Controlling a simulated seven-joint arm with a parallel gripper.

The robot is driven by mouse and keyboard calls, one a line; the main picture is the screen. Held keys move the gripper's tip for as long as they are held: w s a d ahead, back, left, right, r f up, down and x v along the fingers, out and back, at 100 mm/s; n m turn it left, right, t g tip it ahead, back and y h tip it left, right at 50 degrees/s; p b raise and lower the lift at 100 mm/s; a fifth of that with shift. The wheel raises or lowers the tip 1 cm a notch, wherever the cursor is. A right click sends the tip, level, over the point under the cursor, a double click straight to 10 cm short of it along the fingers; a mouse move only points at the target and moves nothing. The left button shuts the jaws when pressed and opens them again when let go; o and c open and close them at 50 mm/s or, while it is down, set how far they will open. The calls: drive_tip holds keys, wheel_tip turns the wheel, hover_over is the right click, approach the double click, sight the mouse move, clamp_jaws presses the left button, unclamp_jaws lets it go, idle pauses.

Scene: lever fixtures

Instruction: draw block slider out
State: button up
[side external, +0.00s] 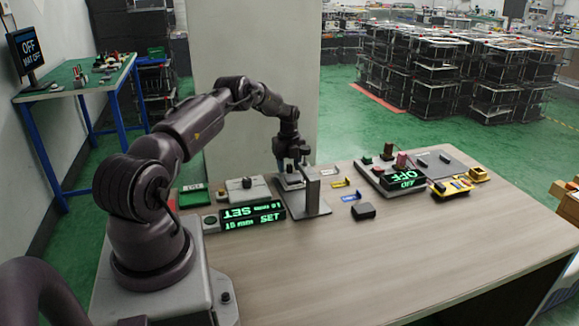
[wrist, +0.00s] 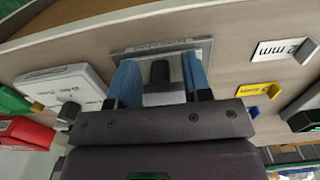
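My gripper (side external: 292,165) points down over a grey metal fixture (side external: 307,212) with a flat base plate and an upright post. In the wrist view, the two blue fingers of my gripper (wrist: 160,88) are apart. A dark knob (wrist: 159,73) shows between them, with a gap on each side. The fixture's grey plate (wrist: 203,50) lies behind the knob. I cannot tell how deep the fingers reach around the knob. No part is labelled as the block slider; the knob on this fixture may be it.
Left of the fixture are a pale box with a knob (side external: 247,190) and a green "SET" display (side external: 252,216). To the right are a dark block (side external: 363,211), small yellow and blue tags, and an "OFF" display unit (side external: 404,181). The table's front is clear.

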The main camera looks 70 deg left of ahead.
drive_tip(key=shift+r, duration=0.1)
wheel_tip(320, 180, up, 13)
idle(0.6)
drive_tip(key=w+d+r+n+t+y, duration=0.1)
drive_tip(key=w+d+r+n, duration=0.15)
drive_tip(key=d+r, duration=0.85)
drive_tip(key=w+d+r+n+t+y, duration=0.1)
drive_tip(key=d+r+n, duration=0.3)
drive_tip(key=d+r, duration=0.65)
drive_tip(key=s+d+r+n+t, duration=0.2)
drive_tip(key=s+d+n, duration=0.55)
drive_tip(key=d, duration=0.85)
drive_tip(key=s+d+f+n+h, duration=0.1)
drive_tip(key=s+d+n, duration=0.1)
drive_tip(key=s, duration=0.4)
drive_tip(key=s+d+f+n+t+h, duration=0.1)
drive_tip(key=s+d+f+n, duration=0.1)
drive_tip(key=s+d, duration=0.2)
drive_tip(key=shift+s+d+f+t, duration=0.2)
drive_tip(key=shift+s+f+t, duration=0.1)
drive_tip(key=shift+s, duration=0.9)
